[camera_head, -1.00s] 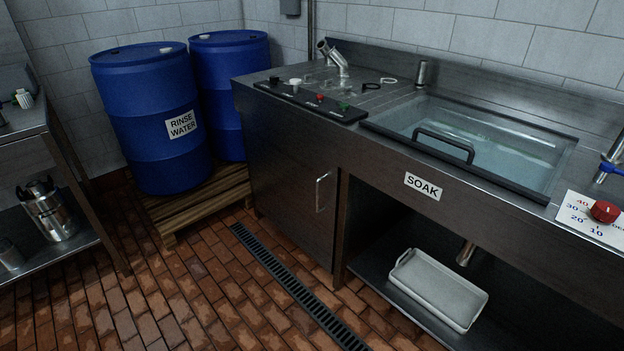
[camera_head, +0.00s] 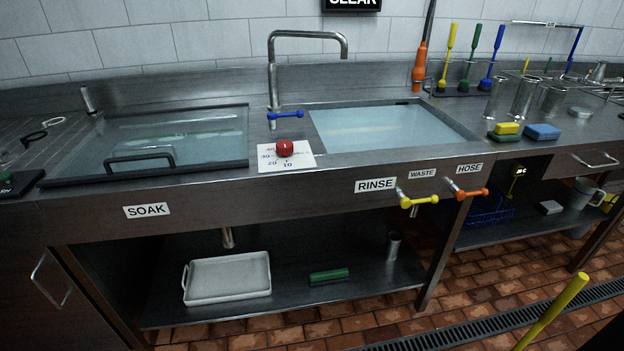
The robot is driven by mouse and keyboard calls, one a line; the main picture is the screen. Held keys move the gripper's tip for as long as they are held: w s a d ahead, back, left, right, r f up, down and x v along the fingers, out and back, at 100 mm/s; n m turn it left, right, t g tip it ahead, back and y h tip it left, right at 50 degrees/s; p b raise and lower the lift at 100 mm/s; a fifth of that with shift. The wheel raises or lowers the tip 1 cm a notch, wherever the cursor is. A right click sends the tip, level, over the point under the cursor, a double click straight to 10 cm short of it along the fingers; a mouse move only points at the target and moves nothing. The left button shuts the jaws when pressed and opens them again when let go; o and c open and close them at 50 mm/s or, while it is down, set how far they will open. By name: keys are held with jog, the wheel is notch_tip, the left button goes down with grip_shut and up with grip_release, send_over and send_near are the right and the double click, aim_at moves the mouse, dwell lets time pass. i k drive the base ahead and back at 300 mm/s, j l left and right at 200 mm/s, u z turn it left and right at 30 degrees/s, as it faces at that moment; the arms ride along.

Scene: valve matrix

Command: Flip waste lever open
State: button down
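The waste lever is a yellow handle (camera_head: 419,201) on a metal valve at the front of the steel counter, below the WASTE label (camera_head: 422,173). It lies roughly level, pointing right. An orange hose lever (camera_head: 471,193) sits just to its right, below the HOSE label (camera_head: 469,167), also roughly level. The RINSE sign (camera_head: 376,185) is to the left. My gripper is not in view, and nothing touches the levers.
The rinse basin (camera_head: 385,127) holds water, and the soak basin (camera_head: 160,138) has a clear lid. A yellow pole (camera_head: 553,312) slants up at the lower right. Below the counter, a shelf (camera_head: 330,300) holds a white tray (camera_head: 228,278). Brick floor lies in front.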

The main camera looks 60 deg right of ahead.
aim_at(404, 203)
jog(key=j+z, duration=0.1)
jog(key=z, duration=1.15)
jog(key=l+z, duration=0.1)
jog(key=z, duration=0.3)
jog(key=k+j+z, duration=0.1)
